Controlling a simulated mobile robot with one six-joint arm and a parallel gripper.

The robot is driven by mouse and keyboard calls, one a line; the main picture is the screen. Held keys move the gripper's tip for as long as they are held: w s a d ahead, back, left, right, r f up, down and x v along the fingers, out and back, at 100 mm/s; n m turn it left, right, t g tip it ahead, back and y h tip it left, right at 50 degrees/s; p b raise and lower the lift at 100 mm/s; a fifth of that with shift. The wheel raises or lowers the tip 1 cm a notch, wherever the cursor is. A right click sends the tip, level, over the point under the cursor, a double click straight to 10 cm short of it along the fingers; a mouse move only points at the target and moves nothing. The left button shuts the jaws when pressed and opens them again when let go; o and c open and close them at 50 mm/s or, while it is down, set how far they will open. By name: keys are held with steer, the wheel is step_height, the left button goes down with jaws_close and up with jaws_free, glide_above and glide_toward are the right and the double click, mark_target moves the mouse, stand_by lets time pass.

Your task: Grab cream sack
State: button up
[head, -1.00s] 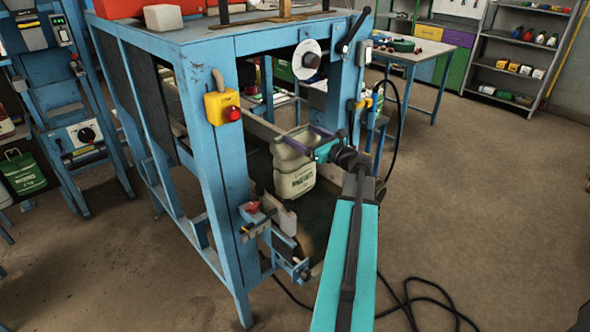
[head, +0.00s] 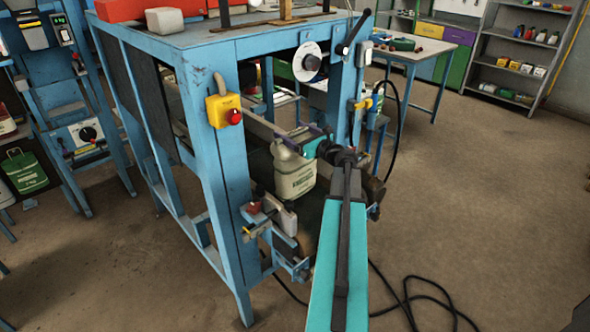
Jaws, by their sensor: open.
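The cream sack (head: 296,178), with green print on its front, stands upright on a dark surface inside the blue machine frame. My gripper (head: 287,137) is open at the top of the sack, its dark fingers reaching left from the teal body. The fingers appear to be at or just above the sack's top; I cannot tell whether they touch it. The fingers and the gripper body hide part of the sack's top.
The blue frame (head: 228,150) stands close on the left, carrying a yellow box with a red button (head: 224,110). A green sack (head: 23,172) is at the far left. Black cables (head: 410,300) lie on the floor.

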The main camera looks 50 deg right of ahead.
steer(key=shift+w+d, duration=0.1)
steer(key=shift+w, duration=1.05)
steer(key=shift+c, duration=0.3)
steer(key=c, duration=1.8)
steer(key=shift+r, duration=0.2)
jaws_close()
steer(key=shift+r, duration=0.15)
